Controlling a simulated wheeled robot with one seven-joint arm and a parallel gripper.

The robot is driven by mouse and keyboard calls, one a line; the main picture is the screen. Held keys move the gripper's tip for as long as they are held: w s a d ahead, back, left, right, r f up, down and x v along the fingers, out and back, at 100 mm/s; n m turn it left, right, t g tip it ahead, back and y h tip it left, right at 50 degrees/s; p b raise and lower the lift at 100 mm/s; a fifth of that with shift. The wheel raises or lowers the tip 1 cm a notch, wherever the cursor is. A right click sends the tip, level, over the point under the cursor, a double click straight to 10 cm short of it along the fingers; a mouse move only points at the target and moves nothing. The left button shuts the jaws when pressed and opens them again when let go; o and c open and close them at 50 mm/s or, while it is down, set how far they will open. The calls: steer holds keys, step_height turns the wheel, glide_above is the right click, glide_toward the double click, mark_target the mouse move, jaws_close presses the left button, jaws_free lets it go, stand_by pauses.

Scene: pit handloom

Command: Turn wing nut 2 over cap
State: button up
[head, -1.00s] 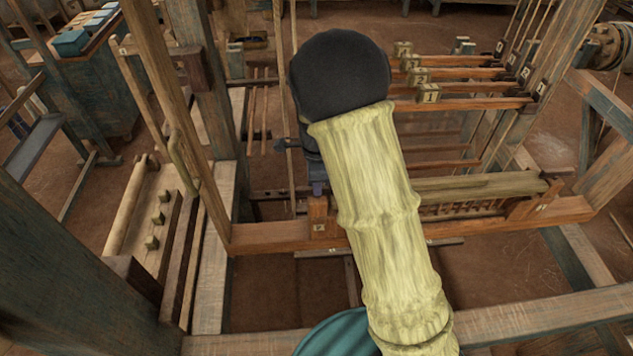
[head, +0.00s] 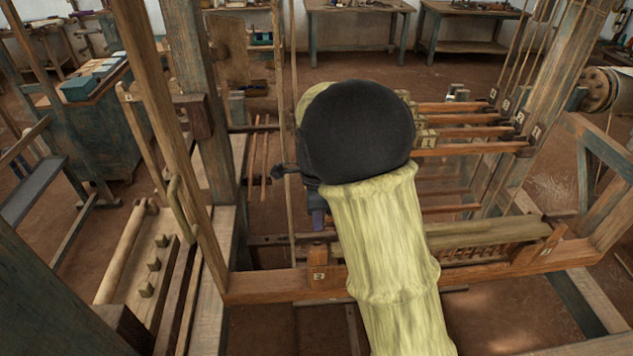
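A wooden block labelled 2 (head: 318,276) stands on the reddish lower beam (head: 265,288) of the hanging frame. A long wooden bar (head: 490,233), perhaps the cap, runs to the right from behind my arm. I cannot make out wing nut 2; it is too small or hidden. My gripper (head: 317,218) shows only as a small dark purplish part just above the labelled block, below my arm's black joint. My arm covers the rest. I cannot tell whether it touches anything or how its fingers stand.
Several numbered wooden bars (head: 470,132) lie behind my arm at the right. An upright frame post (head: 165,130) and a bench with pegs (head: 150,270) stand at the left. Work tables (head: 360,8) stand at the back, with open floor before them.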

mark_target(320, 236)
step_height(320, 236, up, 11)
steer(key=b, duration=0.1)
steer(key=shift+r, duration=0.2)
steer(key=shift+d+f, duration=0.1)
steer(key=shift+d, duration=0.05)
steer(key=s+d+f+n+t, duration=0.1)
steer(key=s+d+f+n, duration=0.4)
steer(key=s+n, duration=0.3)
steer(key=s+d+f+n+t, duration=0.1)
steer(key=s+d+f+n, duration=0.4)
steer(key=n, duration=0.5)
steer(key=s+f, duration=0.2)
steer(key=s, duration=0.1)
steer(key=shift+s+f+t, duration=0.3)
steer(key=shift+f, duration=0.05)
